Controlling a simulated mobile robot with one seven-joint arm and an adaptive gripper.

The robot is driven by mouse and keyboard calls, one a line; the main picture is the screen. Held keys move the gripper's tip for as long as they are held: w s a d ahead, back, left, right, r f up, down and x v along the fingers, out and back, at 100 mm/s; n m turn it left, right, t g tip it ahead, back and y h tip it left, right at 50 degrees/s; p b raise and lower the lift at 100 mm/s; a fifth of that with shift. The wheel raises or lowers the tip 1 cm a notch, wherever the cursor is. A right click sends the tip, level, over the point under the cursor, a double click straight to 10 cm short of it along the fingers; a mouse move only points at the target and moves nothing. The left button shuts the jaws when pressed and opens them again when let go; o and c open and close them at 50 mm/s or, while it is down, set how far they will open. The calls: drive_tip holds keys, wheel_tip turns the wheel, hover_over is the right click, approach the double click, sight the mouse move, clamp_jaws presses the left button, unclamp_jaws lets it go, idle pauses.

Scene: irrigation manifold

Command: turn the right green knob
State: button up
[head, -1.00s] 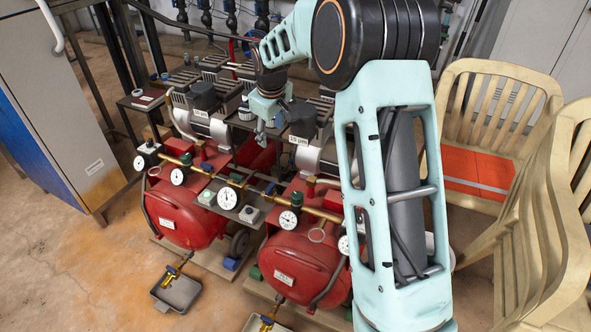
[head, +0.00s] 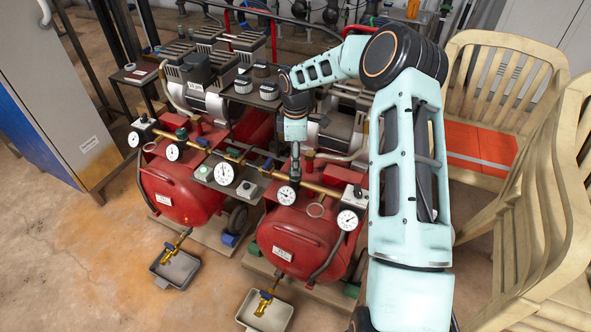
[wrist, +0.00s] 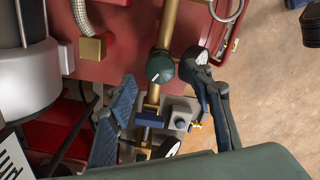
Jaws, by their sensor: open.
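The right green knob (wrist: 159,68) is a dark green round cap with a white mark, on the brass pipe in the wrist view. My gripper (wrist: 160,71) is open, with one finger left of the knob and one right of it. I cannot tell whether either finger touches it. In the head view my gripper (head: 295,168) points down over the right red compressor tank (head: 298,238) and mostly hides the knob there. The other green knob (head: 181,134) stands on the left tank's brass pipe.
White dial gauges (head: 224,172) (head: 287,195) (head: 347,220) stand close around the knob along the pipe. A grey box with a dark button (wrist: 180,122) is near the fingers. Cream chairs (head: 545,200) stand at the right.

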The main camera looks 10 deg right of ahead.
drive_tip(key=shift+f, duration=1.65)
drive_tip(key=c, duration=1.2)
drive_tip(key=shift+o, duration=0.2)
